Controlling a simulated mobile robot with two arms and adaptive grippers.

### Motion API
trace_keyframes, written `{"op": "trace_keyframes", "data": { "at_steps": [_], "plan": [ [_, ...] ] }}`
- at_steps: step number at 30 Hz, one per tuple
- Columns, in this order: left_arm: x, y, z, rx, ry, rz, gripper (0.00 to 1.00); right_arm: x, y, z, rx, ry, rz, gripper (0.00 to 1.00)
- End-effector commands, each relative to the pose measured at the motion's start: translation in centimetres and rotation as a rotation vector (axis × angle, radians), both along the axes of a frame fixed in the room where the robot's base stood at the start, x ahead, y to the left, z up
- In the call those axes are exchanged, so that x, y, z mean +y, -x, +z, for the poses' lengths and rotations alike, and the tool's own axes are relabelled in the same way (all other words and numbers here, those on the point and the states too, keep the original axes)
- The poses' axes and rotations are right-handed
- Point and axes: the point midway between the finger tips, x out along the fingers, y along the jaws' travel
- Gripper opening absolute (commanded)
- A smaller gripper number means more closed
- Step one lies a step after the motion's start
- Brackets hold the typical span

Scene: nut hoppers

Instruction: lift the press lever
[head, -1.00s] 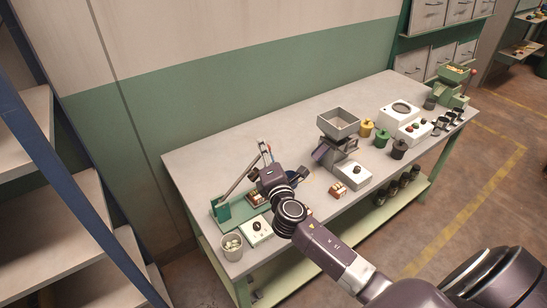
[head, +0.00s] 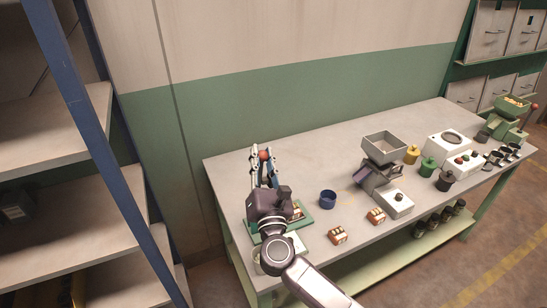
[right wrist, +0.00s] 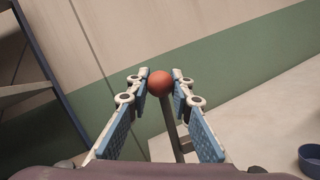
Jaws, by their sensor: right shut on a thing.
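The press lever ends in a red ball knob (right wrist: 160,84), and its grey bar (right wrist: 173,128) runs down from the knob in the right wrist view. The knob also shows in the head view (head: 265,154), above the table. My right gripper (head: 262,156) is shut on the knob, with its blue-padded fingers (right wrist: 160,80) on either side of it. The press's green base (head: 304,222) lies on the table, mostly hidden behind my right gripper and wrist. The lever's lower end and pivot are hidden in the head view. My left gripper is not in view.
A blue cup (head: 328,200) stands right of the press. Two small brown boxes (head: 338,235) sit near the front edge. A grey hopper (head: 384,149) and several jars stand further right. A blue-framed shelf (head: 88,120) is at left. Bare table lies behind the cup.

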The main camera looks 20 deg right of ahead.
Motion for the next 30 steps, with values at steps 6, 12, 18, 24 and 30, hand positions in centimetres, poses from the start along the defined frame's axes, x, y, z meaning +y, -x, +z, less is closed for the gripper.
{"op": "trace_keyframes", "data": {
  "at_steps": [6, 12, 18, 24, 30],
  "plan": [
    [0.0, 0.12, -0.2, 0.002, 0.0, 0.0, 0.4, 1.14, 0.07, -0.06, -0.001, 0.041, 0.004, 0.0],
    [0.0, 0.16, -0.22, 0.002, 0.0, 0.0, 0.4, 1.37, 0.1, -0.06, -0.001, 0.052, 0.005, 0.0],
    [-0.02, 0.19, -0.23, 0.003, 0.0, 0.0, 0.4, 1.41, 0.11, -0.13, 0.0, 0.052, 0.007, 0.0],
    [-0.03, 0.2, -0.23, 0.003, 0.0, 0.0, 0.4, 1.35, 0.1, -0.12, 0.0, 0.052, 0.006, 0.37],
    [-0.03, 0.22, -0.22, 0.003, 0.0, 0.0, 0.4, 1.23, 0.09, -0.04, -0.001, 0.051, 0.004, 0.39]
  ]
}}
